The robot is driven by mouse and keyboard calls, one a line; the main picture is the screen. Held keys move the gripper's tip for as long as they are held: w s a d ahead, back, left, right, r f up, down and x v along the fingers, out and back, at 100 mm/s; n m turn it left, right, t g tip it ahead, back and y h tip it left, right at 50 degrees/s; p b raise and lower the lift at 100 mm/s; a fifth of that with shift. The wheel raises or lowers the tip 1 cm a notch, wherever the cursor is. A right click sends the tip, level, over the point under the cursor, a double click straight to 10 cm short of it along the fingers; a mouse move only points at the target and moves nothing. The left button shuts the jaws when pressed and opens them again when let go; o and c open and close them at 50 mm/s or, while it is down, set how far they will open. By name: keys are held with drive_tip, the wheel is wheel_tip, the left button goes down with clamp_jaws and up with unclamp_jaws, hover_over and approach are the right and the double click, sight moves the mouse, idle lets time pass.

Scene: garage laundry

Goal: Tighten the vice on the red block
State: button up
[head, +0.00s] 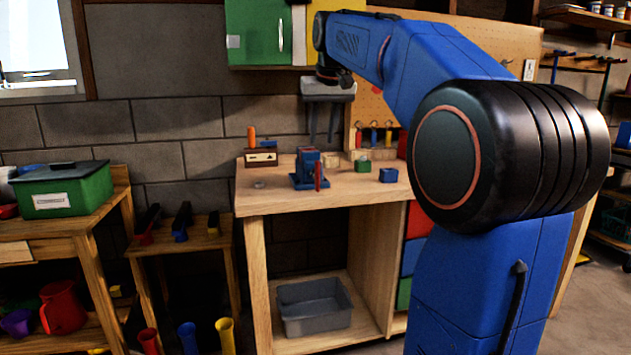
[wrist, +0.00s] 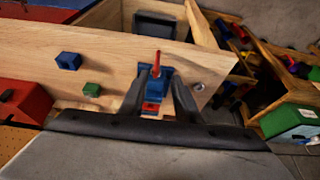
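The blue vice (head: 306,165) stands on the wooden workbench (head: 280,200), with a red handle (head: 318,176) on its front side. In the wrist view the vice (wrist: 166,76) lies below my fingers, with its red handle (wrist: 157,58) pointing away. A small red piece (wrist: 151,107) shows by the vice between my fingers; it may be the red block, but I cannot tell how the jaws meet it. My gripper (head: 322,142) hangs above and just behind the vice, fingers down, open and empty. Its fingers also show apart in the wrist view (wrist: 161,76).
A blue block (head: 388,175) and a green block (head: 363,167) sit right of the vice. A wooden box (head: 261,158) stands behind left. A pegboard (head: 460,55) rises behind the bench. The bench's front left top is mostly clear.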

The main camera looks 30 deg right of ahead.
sight(317, 178)
drive_tip(key=x, duration=1.1)
drive_tip(key=w+d+x, duration=0.1)
drive_tip(key=x, duration=0.5)
drive_tip(key=shift+w+r, duration=0.1)
drive_tip(key=shift+r, duration=0.15)
drive_tip(key=shift+c, duration=0.3)
clamp_jaws()
